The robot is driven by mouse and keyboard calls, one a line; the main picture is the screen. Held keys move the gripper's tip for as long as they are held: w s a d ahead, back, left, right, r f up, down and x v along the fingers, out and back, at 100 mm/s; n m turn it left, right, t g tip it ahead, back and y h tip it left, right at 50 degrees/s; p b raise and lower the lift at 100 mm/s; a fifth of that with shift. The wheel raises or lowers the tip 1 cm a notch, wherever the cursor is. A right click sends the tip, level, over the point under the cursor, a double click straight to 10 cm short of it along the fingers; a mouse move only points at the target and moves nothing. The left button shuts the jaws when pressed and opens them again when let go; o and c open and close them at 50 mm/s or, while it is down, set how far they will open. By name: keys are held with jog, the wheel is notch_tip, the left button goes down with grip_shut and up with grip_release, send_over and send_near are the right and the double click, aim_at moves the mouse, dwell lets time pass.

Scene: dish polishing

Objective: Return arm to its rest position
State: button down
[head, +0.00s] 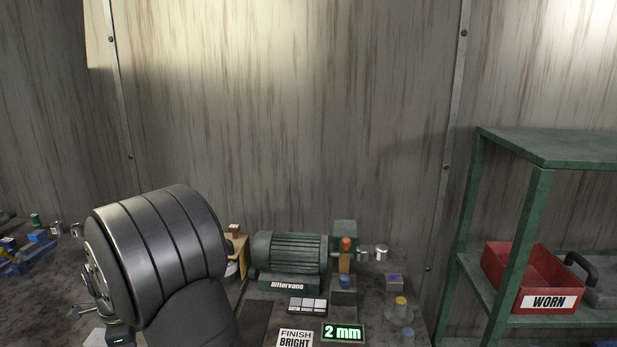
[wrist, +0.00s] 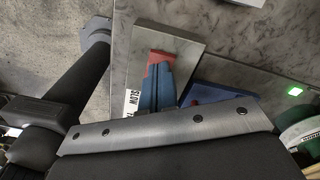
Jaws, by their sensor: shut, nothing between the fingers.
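My arm (head: 160,255) shows in the head view as large dark banded links. They rise from the bottom edge at the left and cover part of the bench. Some small bright metal parts (head: 88,309) show at their left edge, too unclear to name. In the wrist view, a dark body with a screwed metal strip (wrist: 160,125) fills the bottom. A dark arm-like bar (wrist: 75,85) runs along the left.
A green motor (head: 290,252) stands on the bench, with signs and small blocks in front. A green shelf (head: 548,150) with a red WORN bin (head: 507,276) stands at the right.

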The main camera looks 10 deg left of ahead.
notch_tip(320, 180, up, 9)
dwell(0.4)
jog(key=shift+f, duration=0.15)
dwell(1.1)
